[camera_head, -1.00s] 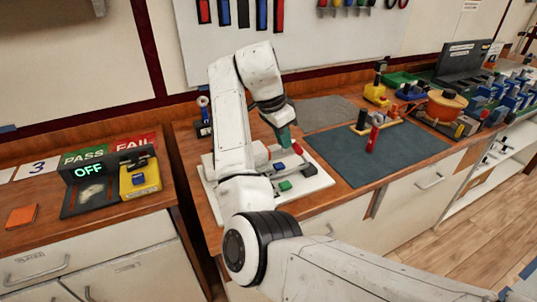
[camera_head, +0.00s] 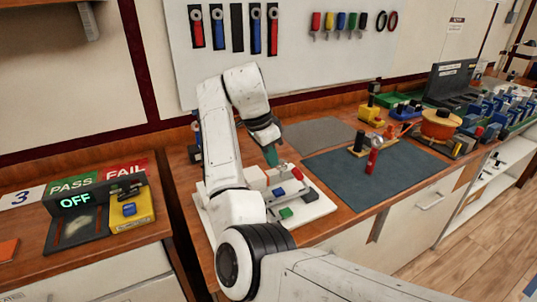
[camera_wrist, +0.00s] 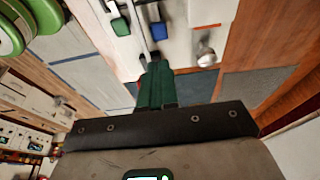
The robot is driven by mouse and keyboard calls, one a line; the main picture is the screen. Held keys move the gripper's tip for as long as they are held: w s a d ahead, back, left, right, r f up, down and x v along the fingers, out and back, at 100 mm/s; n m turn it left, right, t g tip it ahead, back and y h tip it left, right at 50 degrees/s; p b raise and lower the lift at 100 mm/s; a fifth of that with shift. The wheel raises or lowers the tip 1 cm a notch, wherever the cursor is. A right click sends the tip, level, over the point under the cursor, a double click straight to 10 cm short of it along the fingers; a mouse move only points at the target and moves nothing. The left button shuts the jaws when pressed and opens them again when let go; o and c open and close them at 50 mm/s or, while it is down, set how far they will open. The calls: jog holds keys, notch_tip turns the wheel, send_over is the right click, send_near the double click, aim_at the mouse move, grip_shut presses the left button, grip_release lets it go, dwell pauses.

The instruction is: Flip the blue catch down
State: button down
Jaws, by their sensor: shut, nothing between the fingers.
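A white board (camera_head: 323,205) lies on the wooden bench with small coloured catches on it. The blue catch (camera_head: 279,191) sits near its middle, with a green one (camera_head: 286,213) in front and a red one (camera_head: 296,173) behind. I cannot tell which way the catch is tilted.
A dark mat (camera_head: 385,165) with a red cylinder (camera_head: 372,160) lies right of the board. A PASS/FAIL station (camera_head: 92,212) reading OFF stands on the left counter, beyond a gap. A metal knob (camera_wrist: 205,55) shows near the catches in the wrist view.

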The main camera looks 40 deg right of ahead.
send_near(272, 197)
jog(key=d+f, duration=0.2)
jog(key=f, duration=0.1)
jog(key=d+f, duration=0.2)
jog(key=shift+s+f, duration=0.1)
jog(key=shift+s, duration=0.3)
jog(key=shift+w+a+f, duration=0.25)
jog(key=shift+a+f, duration=0.7)
jog(key=shift+a, duration=0.1)
jog(key=shift+d, duration=0.1)
